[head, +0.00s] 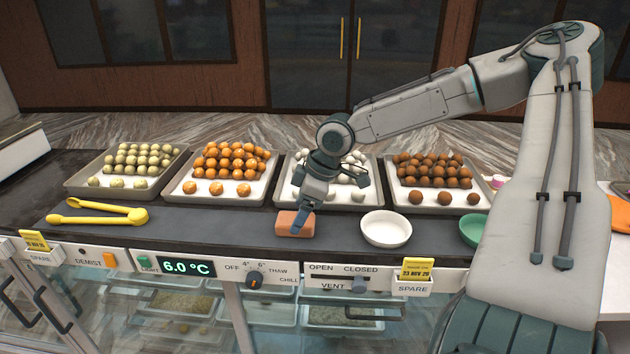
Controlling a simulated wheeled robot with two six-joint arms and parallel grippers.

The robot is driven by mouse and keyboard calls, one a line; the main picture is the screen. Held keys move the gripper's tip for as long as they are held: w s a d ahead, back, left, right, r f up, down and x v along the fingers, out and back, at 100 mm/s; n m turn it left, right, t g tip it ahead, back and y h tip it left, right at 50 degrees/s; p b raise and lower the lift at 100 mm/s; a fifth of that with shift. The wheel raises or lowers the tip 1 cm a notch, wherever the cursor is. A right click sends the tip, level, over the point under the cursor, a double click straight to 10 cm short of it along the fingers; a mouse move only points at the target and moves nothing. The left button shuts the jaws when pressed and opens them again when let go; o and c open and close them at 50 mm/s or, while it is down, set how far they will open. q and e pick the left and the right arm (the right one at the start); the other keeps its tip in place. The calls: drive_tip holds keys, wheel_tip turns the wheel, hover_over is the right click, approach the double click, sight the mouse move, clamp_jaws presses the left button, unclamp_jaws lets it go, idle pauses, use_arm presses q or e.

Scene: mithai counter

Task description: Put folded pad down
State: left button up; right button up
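The folded pad (285,224) is a small salmon-orange block near the front edge of the dark counter, in front of the tray of white sweets. My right gripper (300,222) points down at it from above, with one finger across the pad's near face. The gripper appears shut on the pad; the far finger is hidden. The pad is at or just over the counter surface; I cannot tell whether it touches. My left gripper is not in the head view.
A white bowl (386,229) stands close to the pad's right, and a green bowl (472,231) farther right. Trays of sweets (180,198) line the back. Yellow tongs (100,213) lie at the left. The counter between tongs and pad is clear.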

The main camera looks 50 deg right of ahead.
drive_tip(key=b+v, duration=0.2)
drive_tip(key=v, duration=0.8)
idle(0.8)
